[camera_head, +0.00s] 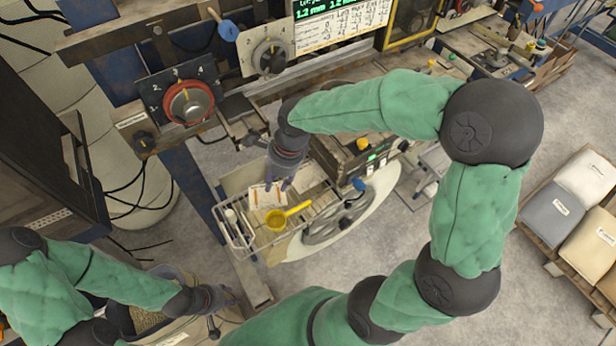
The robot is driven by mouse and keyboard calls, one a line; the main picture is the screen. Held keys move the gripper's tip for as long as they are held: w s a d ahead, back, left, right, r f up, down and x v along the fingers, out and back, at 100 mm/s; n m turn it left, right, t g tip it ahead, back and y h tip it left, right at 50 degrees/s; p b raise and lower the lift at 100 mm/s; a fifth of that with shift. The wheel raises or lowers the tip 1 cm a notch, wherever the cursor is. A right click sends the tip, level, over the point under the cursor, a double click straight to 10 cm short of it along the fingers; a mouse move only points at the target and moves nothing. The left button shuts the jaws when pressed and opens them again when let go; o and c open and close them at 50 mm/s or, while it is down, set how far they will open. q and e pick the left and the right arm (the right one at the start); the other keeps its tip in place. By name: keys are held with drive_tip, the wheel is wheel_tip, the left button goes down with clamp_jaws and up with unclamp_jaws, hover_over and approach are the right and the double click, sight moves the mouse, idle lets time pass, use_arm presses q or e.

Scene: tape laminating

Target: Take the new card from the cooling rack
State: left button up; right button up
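A small pale card with orange marks (258,197) lies at the back left of a wire-sided tray (238,236), which may be the cooling rack; I cannot tell for sure. My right gripper (277,186) points down over the card's right edge, its two fingertips apart. Whether they touch the card is unclear. My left gripper (223,311) is low at the left, away from the tray, with its fingers apart and nothing visible between them.
A yellow scoop (277,219) lies at the tray's front, close to the card. A large pale wheel (338,222) stands right of the tray. A red dial (188,103) and a grey dial (270,57) sit on the machine behind. Wrapped packs (552,213) rest on a pallet at right.

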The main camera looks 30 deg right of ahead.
drive_tip(key=shift+o, duration=0.9)
drive_tip(key=n+g+h+b, duration=0.1)
drive_tip(key=n+h+b, duration=0.1)
drive_tip(key=h+b, duration=0.15)
hover_over(313, 188)
drive_tip(key=a, duration=0.1)
drive_tip(key=shift+h, duration=0.35)
wheel_tip(313, 188, down, 6)
drive_tip(key=shift+f, duration=0.1)
drive_tip(key=shift+d+f+b, duration=0.15)
drive_tip(key=shift+f+b, duration=0.05)
drive_tip(key=shift+f, duration=1.25)
drive_tip(key=shift+d+f+b, duration=0.15)
drive_tip(key=shift+f+b, duration=0.05)
drive_tip(key=shift+f, duration=1.2)
clamp_jaws()
drive_tip(key=shift+r, duration=0.1)
